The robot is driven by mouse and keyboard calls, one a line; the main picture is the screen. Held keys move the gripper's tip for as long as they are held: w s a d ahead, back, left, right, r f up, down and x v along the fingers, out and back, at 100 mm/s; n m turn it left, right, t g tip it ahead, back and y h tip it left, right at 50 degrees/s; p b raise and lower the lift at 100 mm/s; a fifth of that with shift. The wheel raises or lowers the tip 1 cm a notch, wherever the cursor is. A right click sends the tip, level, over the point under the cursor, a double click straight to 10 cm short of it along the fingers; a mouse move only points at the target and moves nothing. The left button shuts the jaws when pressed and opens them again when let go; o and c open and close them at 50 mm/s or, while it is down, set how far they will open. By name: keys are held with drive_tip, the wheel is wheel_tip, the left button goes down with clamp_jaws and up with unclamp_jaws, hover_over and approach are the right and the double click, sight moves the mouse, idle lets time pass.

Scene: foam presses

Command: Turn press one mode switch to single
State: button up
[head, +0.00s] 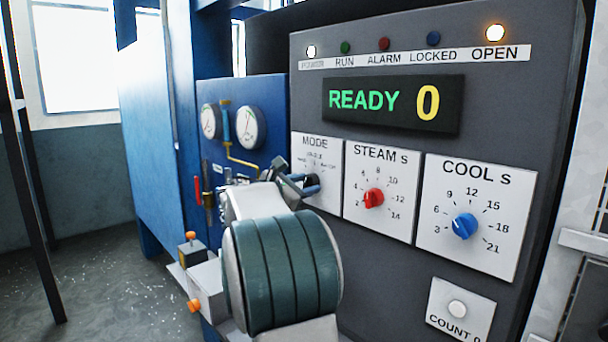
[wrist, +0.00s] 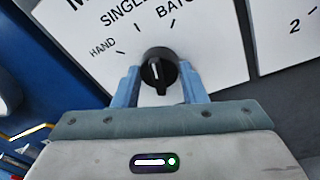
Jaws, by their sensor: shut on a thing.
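The mode switch is a black round knob (wrist: 160,68) with a white mark, on the white MODE plate (head: 316,150). In the wrist view the plate reads HAND, SINGLE and BATCH, tilted. The knob's white mark points roughly upward in that view; I cannot tell exactly which label it meets. My gripper (wrist: 158,80) has its blue fingers on either side of the knob and is shut on it. In the head view my gripper (head: 303,185) reaches the MODE plate from the left, and the knob is mostly hidden by the fingers.
To the right are the STEAM plate with a red knob (head: 374,198) and the COOL plate with a blue knob (head: 465,226). The display (head: 392,104) reads READY 0, and the OPEN lamp (head: 495,33) is lit. Gauges (head: 250,128) and a yellow pipe (head: 238,157) are at left.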

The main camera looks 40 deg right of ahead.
drive_tip(key=shift+r+n+p, duration=0.15)
drive_tip(key=shift+n+p, duration=1.35)
drive_tip(key=shift+p, duration=0.2)
drive_tip(key=o, duration=1)
drive_tip(key=s+a+b, duration=0.2)
drive_tip(key=a+b, duration=0.1)
drive_tip(key=a, duration=1)
drive_tip(key=shift+a+r, duration=0.35)
drive_tip(key=shift+r, duration=0.1)
drive_tip(key=shift+s, duration=0.15)
